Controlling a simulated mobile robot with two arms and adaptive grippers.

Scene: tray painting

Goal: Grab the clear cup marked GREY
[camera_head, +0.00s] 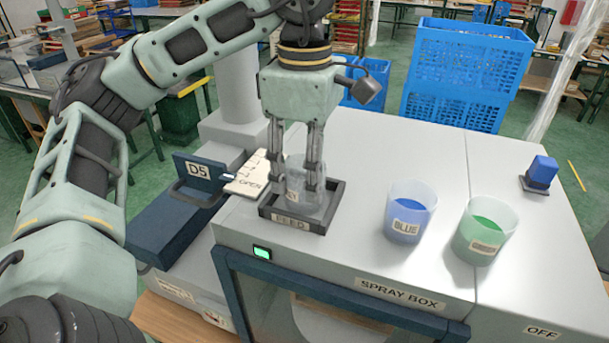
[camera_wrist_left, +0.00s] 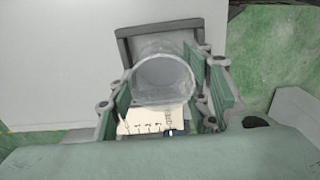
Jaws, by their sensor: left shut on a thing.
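The clear cup (camera_head: 296,172) stands in the dark square FEED frame on top of the spray box. Its label is mostly hidden behind a finger, so I cannot read it. My left gripper (camera_head: 300,185) points straight down and is shut on this cup, one finger on each side. In the left wrist view, the cup (camera_wrist_left: 163,80) shows between the two fingers (camera_wrist_left: 165,100), with a grey inside. My right gripper is not in view.
The FEED frame (camera_head: 275,226) surrounds the cup's base. A BLUE cup (camera_head: 408,215) and a green cup (camera_head: 484,232) stand to the right on the spray box (camera_head: 360,150). A blue switch (camera_head: 541,173) is at far right.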

